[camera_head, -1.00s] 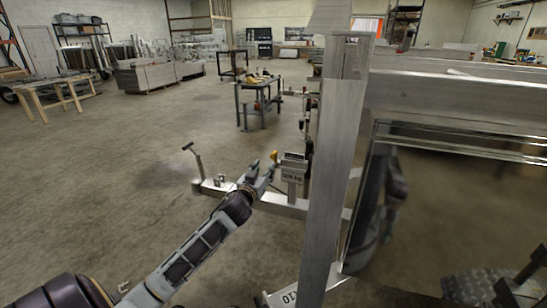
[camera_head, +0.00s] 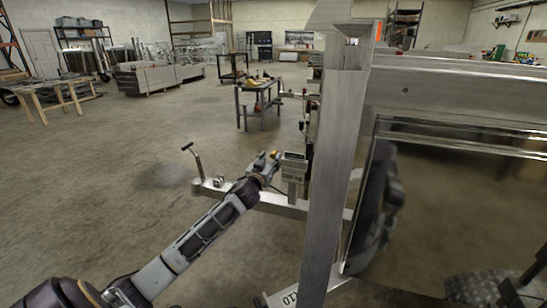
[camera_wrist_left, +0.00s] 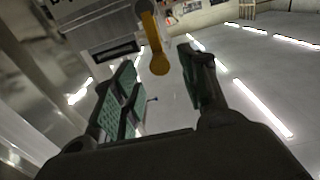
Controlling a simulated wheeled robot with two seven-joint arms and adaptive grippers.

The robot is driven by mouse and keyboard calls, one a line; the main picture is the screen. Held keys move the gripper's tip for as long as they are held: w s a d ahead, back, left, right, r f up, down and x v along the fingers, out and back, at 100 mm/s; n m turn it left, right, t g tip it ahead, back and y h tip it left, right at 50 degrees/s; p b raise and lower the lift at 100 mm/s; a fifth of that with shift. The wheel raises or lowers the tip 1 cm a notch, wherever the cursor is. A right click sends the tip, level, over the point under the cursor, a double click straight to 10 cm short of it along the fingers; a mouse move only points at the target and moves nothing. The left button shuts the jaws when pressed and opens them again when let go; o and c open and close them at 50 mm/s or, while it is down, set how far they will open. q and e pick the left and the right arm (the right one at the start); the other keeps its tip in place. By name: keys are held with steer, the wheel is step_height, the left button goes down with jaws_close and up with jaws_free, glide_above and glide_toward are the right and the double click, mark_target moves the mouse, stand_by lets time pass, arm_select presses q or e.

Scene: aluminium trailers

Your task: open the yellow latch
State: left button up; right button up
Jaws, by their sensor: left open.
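The yellow latch (camera_wrist_left: 156,45) hangs from a grey metal box (camera_wrist_left: 98,25) in the left wrist view. Its rounded end lies between my two fingers in the picture, a little beyond their tips; I see no contact. My left gripper (camera_wrist_left: 160,75) is open, with green pads on its fingers. In the head view the left gripper (camera_head: 266,160) is beside the labelled box (camera_head: 293,166) on the trailer's drawbar, and only a small bit of the yellow latch (camera_head: 274,154) shows there. My right gripper is not clearly seen.
An upright aluminium post (camera_head: 335,170) and the trailer body (camera_head: 460,90) stand right of the left arm. A jockey-wheel handle (camera_head: 192,155) rises at the drawbar's left end. A workbench (camera_head: 260,95) stands farther back.

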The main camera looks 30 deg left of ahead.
mark_target(273, 156)
arm_select(q)
steer(key=shift+b+x, duration=0.6)
steer(key=shift+x, duration=1.9)
steer(key=shift+a, duration=0.1)
steer(key=shift+c, duration=0.2)
jaws_close()
